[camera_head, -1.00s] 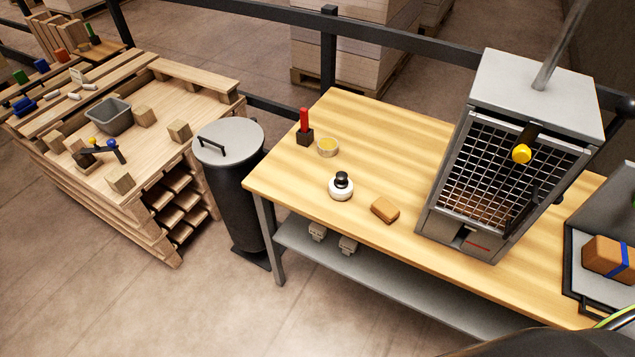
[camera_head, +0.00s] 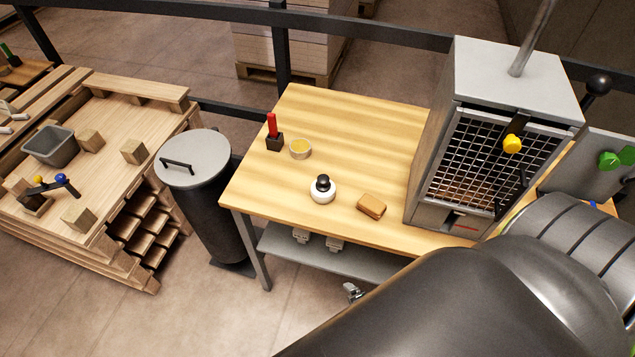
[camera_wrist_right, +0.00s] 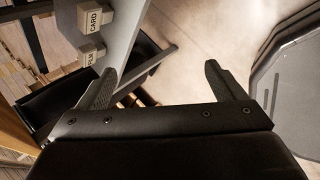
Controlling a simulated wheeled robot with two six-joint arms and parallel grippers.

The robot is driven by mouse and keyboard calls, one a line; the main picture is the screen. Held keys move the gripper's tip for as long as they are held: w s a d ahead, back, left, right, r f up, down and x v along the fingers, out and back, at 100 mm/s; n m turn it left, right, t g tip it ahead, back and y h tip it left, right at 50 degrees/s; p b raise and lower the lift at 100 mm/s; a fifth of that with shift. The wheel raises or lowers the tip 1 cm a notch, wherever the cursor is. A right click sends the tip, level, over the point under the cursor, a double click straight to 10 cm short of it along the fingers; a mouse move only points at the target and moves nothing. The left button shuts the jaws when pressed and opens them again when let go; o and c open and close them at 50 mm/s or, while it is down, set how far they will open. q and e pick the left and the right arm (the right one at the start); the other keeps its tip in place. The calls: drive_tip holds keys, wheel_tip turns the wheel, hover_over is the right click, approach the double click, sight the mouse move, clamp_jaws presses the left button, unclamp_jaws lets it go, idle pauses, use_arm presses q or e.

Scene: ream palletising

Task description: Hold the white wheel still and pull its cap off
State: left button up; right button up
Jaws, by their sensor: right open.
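The white wheel (camera_head: 322,196) is a small round white body on the wooden table, with a black knobbed cap (camera_head: 323,182) on top of it. Nothing touches it. My right arm reaches in from the lower right in the head view. In the right wrist view my right gripper (camera_wrist_right: 160,70) is open and empty, its two fingers wide apart. It is low, near the grey shelf under the table, well away from the wheel. The wheel is not in the right wrist view. My left gripper is not in view.
A brown block (camera_head: 371,206), a yellow-filled dish (camera_head: 300,149) and a red-handled item (camera_head: 273,134) stand around the wheel. A caged machine (camera_head: 470,150) stands to the right. Blocks, one marked CARD (camera_wrist_right: 94,17), are by the shelf (camera_wrist_right: 118,35). A lidded bin (camera_head: 195,160) stands left.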

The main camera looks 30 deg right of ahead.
drive_tip(key=w+r+n+t+p, duration=0.1)
drive_tip(key=w+r+n, duration=0.25)
drive_tip(key=r, duration=0.25)
drive_tip(key=w+r+n+t, duration=0.2)
drive_tip(key=w+r+n, duration=0.15)
drive_tip(key=r, duration=0.25)
drive_tip(key=n+t+h+p, duration=0.1)
drive_tip(key=n+t+h, duration=0.2)
drive_tip(key=n, duration=0.5)
approach(326, 199)
drive_tip(key=b+x, duration=0.1)
drive_tip(key=b, duration=0.2)
drive_tip(key=b+x, duration=0.2)
drive_tip(key=b, duration=0.1)
drive_tip(key=b+x, duration=0.2)
drive_tip(key=shift+w+d+r+b, duration=0.2)
drive_tip(key=shift+d+b, duration=0.2)
drive_tip(key=shift+d, duration=0.05)
drive_tip(key=shift+w+d+b, duration=0.2)
drive_tip(key=shift+w+b, duration=0.15)
drive_tip(key=shift+w, duration=0.15)
drive_tip(key=w+f+b, duration=0.1)
drive_tip(key=b, duration=0.1)
drive_tip(key=w+f+b, duration=0.1)
drive_tip(key=b, duration=0.1)
drive_tip(key=shift+w+d, duration=0.1)
drive_tip(key=shift+w, duration=0.2)
drive_tip(key=shift+b+x, duration=1.05)
drive_tip(key=shift+w+r, duration=0.1)
drive_tip(key=shift+r, duration=0.15)
